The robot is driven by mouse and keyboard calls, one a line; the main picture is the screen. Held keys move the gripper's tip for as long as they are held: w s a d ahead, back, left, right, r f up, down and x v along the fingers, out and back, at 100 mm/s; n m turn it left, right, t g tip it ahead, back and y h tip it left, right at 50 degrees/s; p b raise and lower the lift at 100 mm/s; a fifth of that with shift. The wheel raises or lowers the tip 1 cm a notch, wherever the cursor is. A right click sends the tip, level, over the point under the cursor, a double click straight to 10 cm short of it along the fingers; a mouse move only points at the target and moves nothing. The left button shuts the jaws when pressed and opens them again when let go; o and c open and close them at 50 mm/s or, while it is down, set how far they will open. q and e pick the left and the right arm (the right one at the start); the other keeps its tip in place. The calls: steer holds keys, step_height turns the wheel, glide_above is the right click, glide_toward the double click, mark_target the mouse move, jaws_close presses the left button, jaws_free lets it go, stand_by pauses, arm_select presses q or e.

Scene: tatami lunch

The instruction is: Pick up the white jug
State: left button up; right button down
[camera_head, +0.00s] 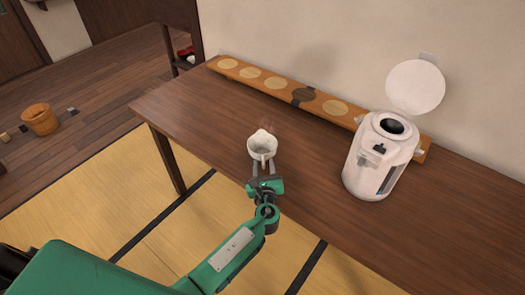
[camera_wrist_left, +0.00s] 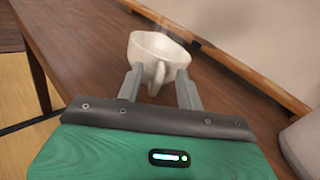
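The white jug (camera_head: 262,145) stands upright on the dark wooden table (camera_head: 210,120), near its front edge. Its handle points toward my left gripper. My left gripper (camera_head: 263,167) is open, with its fingers reaching toward the jug. In the left wrist view, the jug (camera_wrist_left: 158,52) is straight ahead and its handle lies between the two open fingertips (camera_wrist_left: 160,82), with a gap on each side. Faint steam rises above the jug. My right gripper is not in view.
A white water boiler (camera_head: 375,160) with its lid raised stands to the right of the jug. A long wooden board (camera_head: 285,85) with round inlays runs along the wall at the back. The tabletop left of the jug is clear. A wooden bucket (camera_head: 41,120) sits on the floor.

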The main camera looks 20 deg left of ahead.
arm_select(q)
steer(key=shift+w+a, duration=0.15)
steer(key=shift+w, duration=0.3)
jaws_close()
steer(key=shift+s, duration=0.1)
